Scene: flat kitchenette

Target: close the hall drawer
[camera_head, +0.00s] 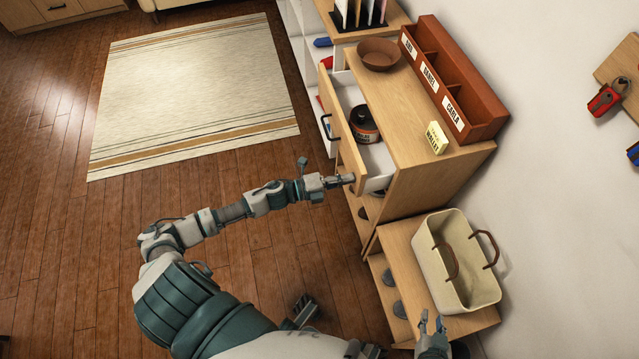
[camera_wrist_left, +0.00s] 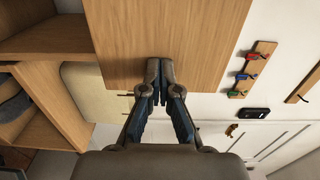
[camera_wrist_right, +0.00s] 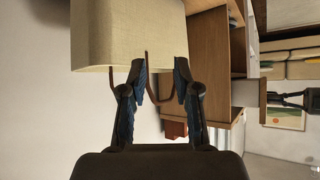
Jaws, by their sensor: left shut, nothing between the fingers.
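The hall drawer (camera_head: 341,130) is pulled out from the wooden cabinet (camera_head: 412,165). Its front has a dark handle (camera_head: 327,127). A round dark tin with a label (camera_head: 363,126) lies inside the white drawer box. My left gripper (camera_head: 349,179) is shut and empty at the near end of the drawer front. In the left wrist view its fingertips (camera_wrist_left: 160,65) are at a wooden panel; I cannot tell whether they touch it. My right gripper (camera_head: 432,322) is open and empty beside the cream bag (camera_head: 481,288). In the right wrist view its fingers (camera_wrist_right: 160,72) stand apart near the bag.
A brown bowl (camera_head: 379,54), a reddish-brown labelled organizer (camera_head: 483,125) and a yellow block (camera_head: 437,137) stand on the cabinet top. The bag rests on a lower wooden bench (camera_head: 398,236). Open wooden floor (camera_head: 150,230) and a striped rug (camera_head: 195,85) lie to the left.

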